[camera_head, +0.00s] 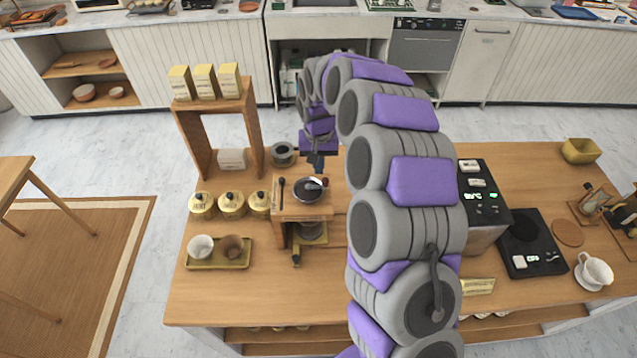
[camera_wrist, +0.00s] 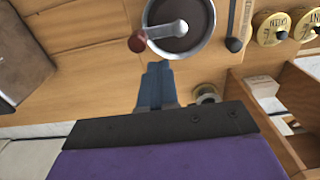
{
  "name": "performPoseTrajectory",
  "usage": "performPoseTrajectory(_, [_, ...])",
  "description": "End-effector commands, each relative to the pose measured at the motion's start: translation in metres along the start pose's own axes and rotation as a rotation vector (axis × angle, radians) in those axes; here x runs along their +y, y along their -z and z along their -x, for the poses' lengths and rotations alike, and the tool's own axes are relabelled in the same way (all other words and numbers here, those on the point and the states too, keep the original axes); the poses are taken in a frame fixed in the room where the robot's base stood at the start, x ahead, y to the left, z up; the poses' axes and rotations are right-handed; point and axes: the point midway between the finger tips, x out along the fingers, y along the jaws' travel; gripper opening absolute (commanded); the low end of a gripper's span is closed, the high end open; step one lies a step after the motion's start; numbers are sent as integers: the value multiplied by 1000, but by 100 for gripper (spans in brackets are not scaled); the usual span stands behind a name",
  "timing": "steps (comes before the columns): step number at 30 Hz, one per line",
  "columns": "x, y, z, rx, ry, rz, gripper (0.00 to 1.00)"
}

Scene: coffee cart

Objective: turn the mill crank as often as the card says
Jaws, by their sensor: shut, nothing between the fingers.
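The mill (camera_head: 302,212) is a wooden box on the cart, with a dark round hopper on top. Its crank (camera_head: 316,184) lies across the hopper. In the wrist view the metal crank arm (camera_wrist: 165,30) ends in a red-brown knob (camera_wrist: 137,42) at the hopper's left rim. My gripper (camera_head: 318,168) is just behind the mill top, its blue fingers pointing down. In the wrist view the fingertips (camera_wrist: 157,68) are shut and empty, just below the knob and apart from it. A yellowish card-like sign (camera_head: 478,287) stands at the cart's front; its text is unreadable.
A grey canister (camera_head: 283,154) stands behind the mill. Yellow tins (camera_head: 232,205) and a tray (camera_head: 205,265) with two cups are left. A wooden shelf (camera_head: 255,120) rises behind the tins. A black machine (camera_head: 485,200) stands right, past my arm.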

Motion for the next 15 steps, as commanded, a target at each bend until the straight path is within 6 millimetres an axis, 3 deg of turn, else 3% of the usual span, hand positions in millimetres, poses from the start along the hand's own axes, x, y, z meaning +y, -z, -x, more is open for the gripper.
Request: performPoseTrajectory(15, [0,0,-5,-1,0,0,0])
